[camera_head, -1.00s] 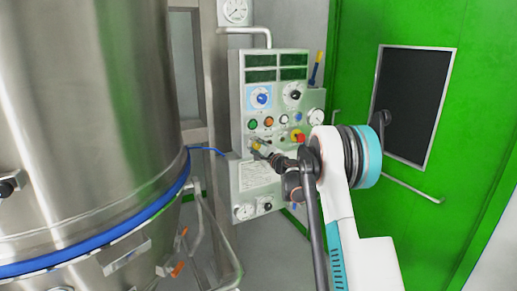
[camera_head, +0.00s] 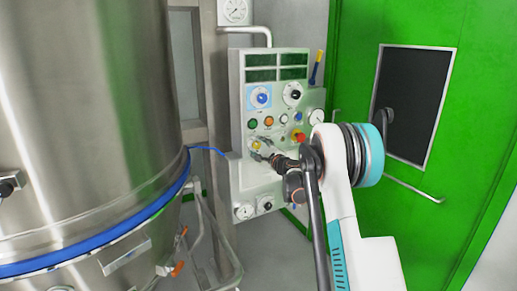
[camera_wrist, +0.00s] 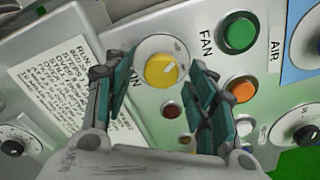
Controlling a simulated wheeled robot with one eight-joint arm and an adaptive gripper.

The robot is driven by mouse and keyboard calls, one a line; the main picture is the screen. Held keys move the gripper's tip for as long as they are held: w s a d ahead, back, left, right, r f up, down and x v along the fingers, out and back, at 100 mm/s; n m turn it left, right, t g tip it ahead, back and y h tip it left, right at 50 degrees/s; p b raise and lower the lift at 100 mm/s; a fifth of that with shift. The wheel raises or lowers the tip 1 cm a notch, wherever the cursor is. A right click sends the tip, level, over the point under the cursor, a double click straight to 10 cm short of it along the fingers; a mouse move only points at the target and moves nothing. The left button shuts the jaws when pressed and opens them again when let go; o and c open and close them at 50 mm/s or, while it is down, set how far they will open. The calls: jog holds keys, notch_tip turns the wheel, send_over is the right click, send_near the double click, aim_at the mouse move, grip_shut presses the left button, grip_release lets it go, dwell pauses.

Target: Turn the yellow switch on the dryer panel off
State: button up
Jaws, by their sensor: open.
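The dryer panel (camera_head: 277,101) is a pale grey box on the wall, left of the green door. Its yellow switch (camera_wrist: 162,70) is a round knob with a light pointer mark, on a pale round plate in the wrist view. The yellow switch also shows small in the head view (camera_head: 256,144). My gripper (camera_wrist: 158,82) is open, with one finger on each side of the yellow switch in the wrist view. Whether the fingers touch the knob cannot be told. In the head view my gripper (camera_head: 259,150) is at the panel's lower left.
A green button (camera_wrist: 239,33) labelled FAN and an orange button (camera_wrist: 240,90) lie close to the right finger. A printed label (camera_wrist: 85,85) is at left. The large steel vessel (camera_head: 80,110) stands left of the panel; the green door (camera_head: 350,100) is at right.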

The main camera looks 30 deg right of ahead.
jog(key=s, duration=1.1)
jog(key=shift+d, duration=0.2)
jog(key=shift+s, duration=0.1)
